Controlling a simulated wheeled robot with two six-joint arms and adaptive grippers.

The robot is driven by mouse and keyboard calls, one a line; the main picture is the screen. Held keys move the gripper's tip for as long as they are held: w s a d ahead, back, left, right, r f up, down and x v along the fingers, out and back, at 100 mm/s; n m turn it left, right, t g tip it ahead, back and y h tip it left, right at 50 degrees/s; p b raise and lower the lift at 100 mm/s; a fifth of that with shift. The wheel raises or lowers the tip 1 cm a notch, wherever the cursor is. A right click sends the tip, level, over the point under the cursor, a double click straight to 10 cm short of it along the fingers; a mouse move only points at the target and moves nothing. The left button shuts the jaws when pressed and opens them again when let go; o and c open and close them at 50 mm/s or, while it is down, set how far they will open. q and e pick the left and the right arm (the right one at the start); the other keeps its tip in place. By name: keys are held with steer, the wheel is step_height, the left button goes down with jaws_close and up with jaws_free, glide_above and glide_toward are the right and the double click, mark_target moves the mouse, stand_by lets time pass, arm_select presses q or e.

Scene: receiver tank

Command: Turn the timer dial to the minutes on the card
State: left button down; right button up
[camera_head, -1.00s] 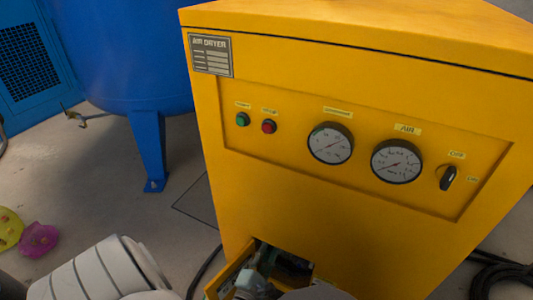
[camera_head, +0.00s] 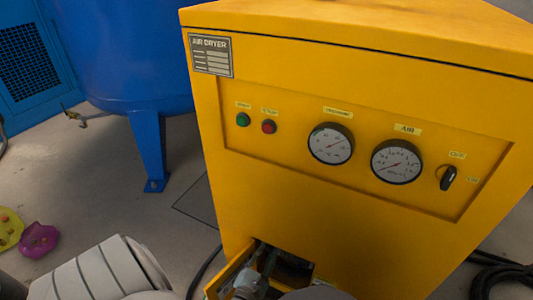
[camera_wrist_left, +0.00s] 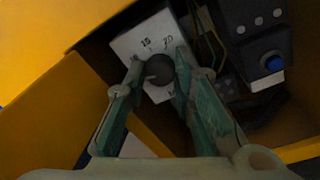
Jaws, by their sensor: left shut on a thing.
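The timer dial is a dark round knob (camera_wrist_left: 159,72) on a white face plate (camera_wrist_left: 128,44) with printed numbers; 15 and 20 can be read, others are partly hidden by my fingers. In the left wrist view my left gripper (camera_wrist_left: 160,66) has its green fingers on either side of the knob, shut on it. In the head view my left gripper (camera_head: 266,266) reaches into the low opening of the yellow cabinet (camera_head: 300,210), and the dial is hidden there. I cannot make out a minutes card. My right gripper is not in view.
Dark boxes with a blue button (camera_wrist_left: 274,63) and some wires sit beside the dial. The cabinet walls border the opening closely. Gauges (camera_head: 331,144) and a black switch (camera_head: 448,178) are higher on the front. A blue tank (camera_head: 140,60) stands left.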

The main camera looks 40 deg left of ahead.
arm_select(q)
steer(key=shift+n, duration=0.7)
steer(key=c, duration=1.3)
jaws_free()
steer(key=shift+c, duration=0.2)
steer(key=shift+a, duration=0.1)
